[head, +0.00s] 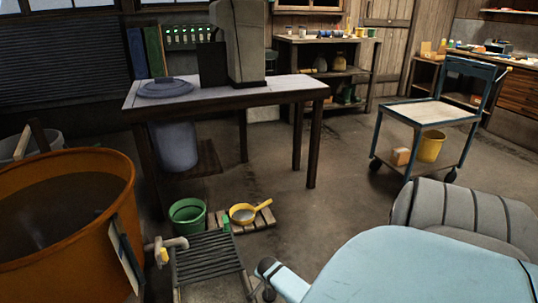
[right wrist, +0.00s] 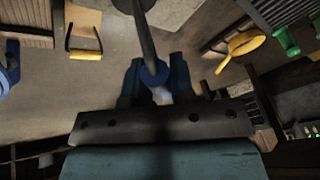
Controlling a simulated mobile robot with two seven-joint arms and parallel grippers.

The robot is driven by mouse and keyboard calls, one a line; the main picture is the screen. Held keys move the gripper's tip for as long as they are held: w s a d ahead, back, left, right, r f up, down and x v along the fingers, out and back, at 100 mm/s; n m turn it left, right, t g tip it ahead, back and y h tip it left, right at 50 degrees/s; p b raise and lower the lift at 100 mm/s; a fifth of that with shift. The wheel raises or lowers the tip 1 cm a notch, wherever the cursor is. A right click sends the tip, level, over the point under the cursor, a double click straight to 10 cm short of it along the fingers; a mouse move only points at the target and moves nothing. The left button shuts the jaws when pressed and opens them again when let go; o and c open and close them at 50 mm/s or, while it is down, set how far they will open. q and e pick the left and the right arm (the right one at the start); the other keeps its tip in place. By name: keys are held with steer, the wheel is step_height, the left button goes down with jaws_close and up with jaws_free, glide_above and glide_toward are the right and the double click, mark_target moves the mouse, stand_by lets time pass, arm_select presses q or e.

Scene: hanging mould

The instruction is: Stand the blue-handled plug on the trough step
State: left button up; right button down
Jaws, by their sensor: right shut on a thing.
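In the right wrist view my right gripper (right wrist: 155,82) is shut on the blue-handled plug (right wrist: 154,74). In the head view a slatted trough (head: 208,256) lies low on the floor beside the orange vat (head: 68,215). Which part of it is the step I cannot tell. The plug cannot be made out in the head view. My left gripper is not in view.
A green bucket (head: 187,215) and a yellow pan (head: 243,214) stand beyond the trough. A pipe with a yellow tap (head: 163,257) sticks out from the vat toward the trough. A table (head: 215,89) stands behind, and a cart (head: 425,113) at the right. The middle floor is clear.

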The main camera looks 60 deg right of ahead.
steer(key=c, duration=1)
jaws_free()
steer(key=shift+f, duration=0.1)
arm_select(q)
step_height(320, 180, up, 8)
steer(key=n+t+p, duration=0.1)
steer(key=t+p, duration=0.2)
steer(key=p, duration=0.3)
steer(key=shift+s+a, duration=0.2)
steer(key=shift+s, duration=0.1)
arm_select(e)
steer(key=v, duration=1.2)
